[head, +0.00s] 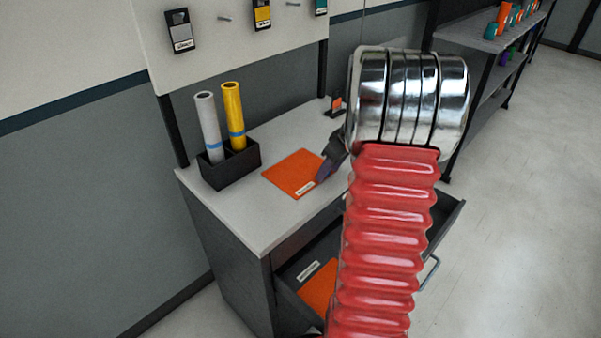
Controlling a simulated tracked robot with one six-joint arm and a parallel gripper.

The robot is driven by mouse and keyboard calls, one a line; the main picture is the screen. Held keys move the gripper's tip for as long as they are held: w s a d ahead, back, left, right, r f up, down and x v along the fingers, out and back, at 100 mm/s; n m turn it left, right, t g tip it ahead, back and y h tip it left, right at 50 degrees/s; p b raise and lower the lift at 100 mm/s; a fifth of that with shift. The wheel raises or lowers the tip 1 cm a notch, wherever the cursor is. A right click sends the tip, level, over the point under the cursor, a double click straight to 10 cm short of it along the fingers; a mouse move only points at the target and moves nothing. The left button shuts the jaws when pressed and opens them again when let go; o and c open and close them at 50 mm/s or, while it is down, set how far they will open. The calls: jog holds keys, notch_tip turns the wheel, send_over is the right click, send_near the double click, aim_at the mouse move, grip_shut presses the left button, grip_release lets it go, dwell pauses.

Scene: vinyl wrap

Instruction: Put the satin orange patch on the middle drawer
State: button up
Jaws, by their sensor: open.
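An orange patch (288,172) with a white label lies flat on the light grey worktop. A second orange patch (320,288) with a white label lies inside a pulled-out drawer (288,297) below. The labels are too small to read, so I cannot tell which patch is satin. My gripper (326,172) is open at the right edge of the worktop patch, partly hidden by my arm; I cannot tell whether it touches. My red ribbed arm hides much of the open drawer, and I cannot tell which drawer of the cabinet it is.
A black holder (229,167) with a white roll (208,125) and a yellow roll (233,110) stands at the worktop's left. A small dark stand with an orange piece (337,103) is at the back. Swatches hang on the board above. Shelving (470,40) is at right.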

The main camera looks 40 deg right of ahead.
jog(key=shift+c, duration=0.3)
grip_shut()
dwell(0.3)
notch_tip(320, 180, up, 10)
dwell(0.6)
dwell(0.4)
